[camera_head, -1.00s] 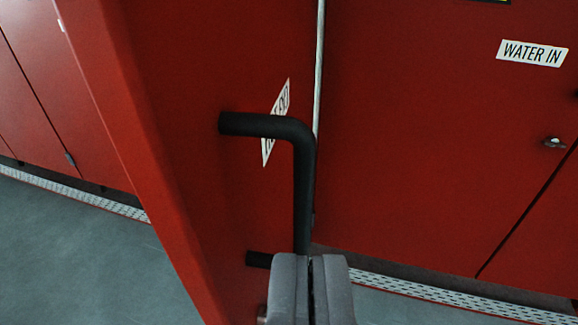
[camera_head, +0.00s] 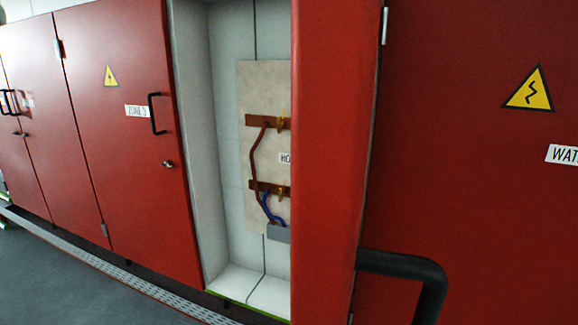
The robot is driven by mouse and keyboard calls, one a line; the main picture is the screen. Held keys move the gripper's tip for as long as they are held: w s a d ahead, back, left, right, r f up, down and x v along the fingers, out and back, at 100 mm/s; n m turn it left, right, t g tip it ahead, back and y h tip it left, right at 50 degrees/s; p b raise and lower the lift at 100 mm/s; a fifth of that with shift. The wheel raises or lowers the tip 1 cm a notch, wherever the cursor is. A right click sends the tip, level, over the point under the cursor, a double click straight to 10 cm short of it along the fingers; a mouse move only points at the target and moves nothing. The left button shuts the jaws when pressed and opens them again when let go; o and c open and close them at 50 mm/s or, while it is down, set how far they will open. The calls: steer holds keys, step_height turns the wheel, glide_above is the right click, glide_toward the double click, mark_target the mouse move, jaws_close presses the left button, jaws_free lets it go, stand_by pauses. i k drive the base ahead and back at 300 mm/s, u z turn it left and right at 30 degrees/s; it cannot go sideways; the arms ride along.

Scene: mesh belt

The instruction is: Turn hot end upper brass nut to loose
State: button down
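An open cabinet (camera_head: 226,130) shows left of the middle, with a beige panel (camera_head: 249,100) on its back wall. Two brown bars are mounted on the panel, an upper bar (camera_head: 257,121) and a lower bar (camera_head: 266,187). A small brass nut (camera_head: 281,121) sits on the upper bar, and another brass nut (camera_head: 282,191) on the lower bar. A label starting "HO" (camera_head: 285,158) lies between them, cut off by the red door edge. My gripper is not in view.
Closed red cabinets (camera_head: 120,180) stand at the left, one with a black handle (camera_head: 153,114). Grey floor (camera_head: 50,280) is clear at the lower left.

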mark_target(281, 124)
steer(key=k, duration=0.45)
steer(key=u, duration=0.6)
steer(key=i, duration=1.45)
steer(key=z, duration=0.75)
